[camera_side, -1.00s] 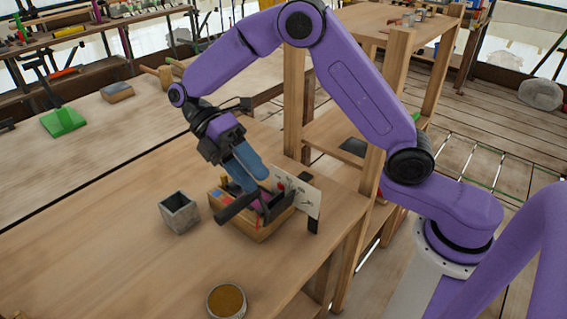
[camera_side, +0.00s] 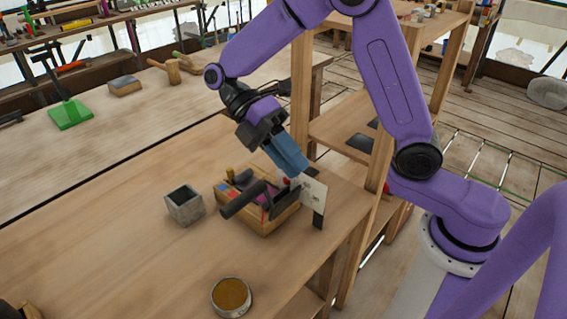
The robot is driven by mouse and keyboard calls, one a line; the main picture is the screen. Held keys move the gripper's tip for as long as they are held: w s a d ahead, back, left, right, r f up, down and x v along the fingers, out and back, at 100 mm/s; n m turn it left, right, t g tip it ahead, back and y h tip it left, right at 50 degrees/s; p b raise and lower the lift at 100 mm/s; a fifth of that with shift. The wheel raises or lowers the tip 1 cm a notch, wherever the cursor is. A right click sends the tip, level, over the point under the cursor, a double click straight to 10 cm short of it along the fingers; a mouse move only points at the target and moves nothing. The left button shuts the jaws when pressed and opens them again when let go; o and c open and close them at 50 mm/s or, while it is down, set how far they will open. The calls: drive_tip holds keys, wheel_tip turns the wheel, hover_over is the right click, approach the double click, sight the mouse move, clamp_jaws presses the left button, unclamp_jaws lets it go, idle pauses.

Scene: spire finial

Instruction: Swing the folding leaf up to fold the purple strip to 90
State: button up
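The folding device sits in a wooden box (camera_side: 262,224) on the bench. Its dark bar (camera_side: 243,199) sticks out toward the lower left, over the box's front side. A small purple patch (camera_side: 268,197), perhaps the purple strip, shows among dark parts in the box; its bend angle is too small to read. My gripper (camera_side: 299,169), with blue fingers, is above the box's right rear part, by the white card. The fingers look close together, but any gap is hidden from this side. I cannot tell whether they touch the device.
A white card (camera_side: 313,194) stands upright at the box's right side. A grey square cup (camera_side: 184,206) stands to the left, and a round tin (camera_side: 231,297) is at the front. Bare bench lies left of the cup. A wooden shelf post (camera_side: 377,165) rises at the right.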

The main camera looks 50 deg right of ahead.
drive_tip(key=shift+a+m, duration=0.1)
drive_tip(key=shift+m, duration=0.3)
clamp_jaws()
drive_tip(key=a+r+m+t, duration=0.1)
drive_tip(key=a+m+t, duration=0.4)
drive_tip(key=m, duration=1.3)
drive_tip(key=r+m+t, duration=0.2)
drive_tip(key=m+t, duration=0.7)
drive_tip(key=m, duration=0.8)
drive_tip(key=w+x, duration=0.2)
drive_tip(key=x, duration=1)
drive_tip(key=shift+w+a, duration=0.25)
